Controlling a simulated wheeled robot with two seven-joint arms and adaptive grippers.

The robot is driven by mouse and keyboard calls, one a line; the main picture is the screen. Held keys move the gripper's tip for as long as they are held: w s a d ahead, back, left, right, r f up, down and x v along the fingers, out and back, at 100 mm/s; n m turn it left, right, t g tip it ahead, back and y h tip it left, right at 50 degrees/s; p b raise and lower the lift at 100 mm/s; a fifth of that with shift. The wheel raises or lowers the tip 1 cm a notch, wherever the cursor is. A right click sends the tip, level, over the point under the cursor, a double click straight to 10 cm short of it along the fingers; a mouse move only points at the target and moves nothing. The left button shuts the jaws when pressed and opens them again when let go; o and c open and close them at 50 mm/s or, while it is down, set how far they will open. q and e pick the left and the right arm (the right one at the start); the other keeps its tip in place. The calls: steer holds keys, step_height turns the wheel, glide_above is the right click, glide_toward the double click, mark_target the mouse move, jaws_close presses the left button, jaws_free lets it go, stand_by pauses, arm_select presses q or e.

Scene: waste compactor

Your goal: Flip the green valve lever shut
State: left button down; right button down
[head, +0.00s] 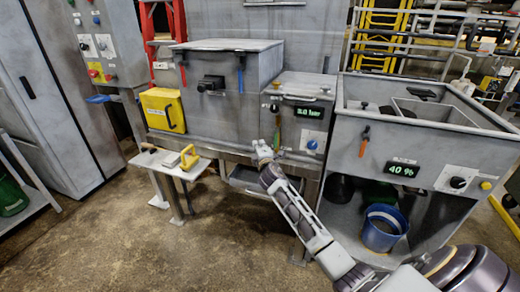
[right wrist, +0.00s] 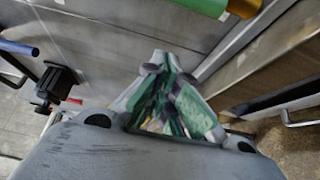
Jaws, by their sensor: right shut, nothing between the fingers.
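The green valve lever (head: 276,138) hangs roughly upright on the front of the small grey unit with the pressure display, right of the large grey box. In the right wrist view a green bar with a brass-coloured end, apparently this lever (right wrist: 200,6), crosses the top edge. My right gripper (head: 262,149) is just left of the lever's lower end in the head view. In the right wrist view its fingertips (right wrist: 172,66) are together and empty, with a visible gap to the green bar. Contact with the lever cannot be judged from the head view. My left gripper is out of view.
A blue-handled lever (head: 241,75) and a red-handled one (head: 183,75) are on the large box. A yellow box (head: 162,110) is at its left. A small stand (head: 155,163) holds tools. A bin unit (head: 375,130) with an orange lever (head: 364,142) stands right.

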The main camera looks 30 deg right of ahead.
mark_target(276, 138)
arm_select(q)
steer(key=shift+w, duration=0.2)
arm_select(e)
steer(key=d, duration=0.1)
steer(key=s+d, duration=0.1)
steer(key=d, duration=0.1)
steer(key=shift+s+d, duration=0.15)
steer(key=shift+s, duration=0.2)
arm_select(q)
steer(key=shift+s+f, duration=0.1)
